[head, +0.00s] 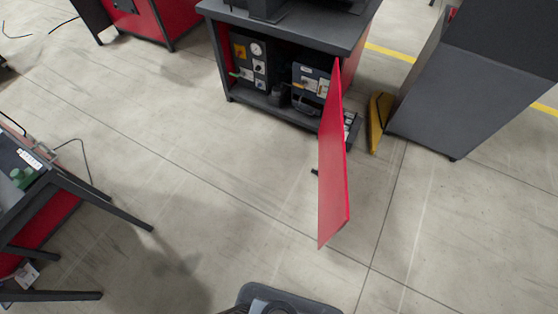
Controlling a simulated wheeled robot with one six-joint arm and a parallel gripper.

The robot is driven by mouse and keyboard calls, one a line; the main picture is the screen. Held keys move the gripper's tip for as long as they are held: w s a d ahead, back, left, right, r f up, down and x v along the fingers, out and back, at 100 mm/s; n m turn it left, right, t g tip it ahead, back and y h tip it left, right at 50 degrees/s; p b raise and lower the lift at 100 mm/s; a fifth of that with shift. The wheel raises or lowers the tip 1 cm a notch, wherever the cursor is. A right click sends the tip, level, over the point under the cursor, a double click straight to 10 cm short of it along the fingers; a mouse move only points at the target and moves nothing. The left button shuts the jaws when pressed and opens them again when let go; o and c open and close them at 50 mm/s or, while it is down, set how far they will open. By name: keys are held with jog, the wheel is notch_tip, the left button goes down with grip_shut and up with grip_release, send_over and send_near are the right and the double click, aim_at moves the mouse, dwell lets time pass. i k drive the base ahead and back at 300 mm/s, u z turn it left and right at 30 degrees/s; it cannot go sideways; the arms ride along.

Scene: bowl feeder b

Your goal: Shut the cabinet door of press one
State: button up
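The red cabinet door (334,165) stands wide open in the head view. It hangs from the right side of the dark grey press cabinet (290,32) and sticks out toward me over the floor. The cabinet front is open and shows control units with a gauge (257,48) and several labels inside. A small dark piece, perhaps the handle, shows at the door's left side (315,172). My gripper is not in view. Only a dark rounded part of my own body shows at the bottom edge.
A tall grey cabinet (440,105) stands at the right, with a yellow part (378,122) beside it. A dark-framed bench (75,190) with red panels is at the left. Another red cabinet (175,18) is at the top left. The concrete floor (210,190) between is clear.

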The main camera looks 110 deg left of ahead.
aim_at(334, 214)
jog(key=u, duration=1.4)
jog(key=i, duration=1.45)
jog(key=u, duration=0.85)
jog(key=i, duration=1.15)
jog(key=u, duration=3.65)
jog(key=k, duration=0.35)
jog(key=u, duration=0.7)
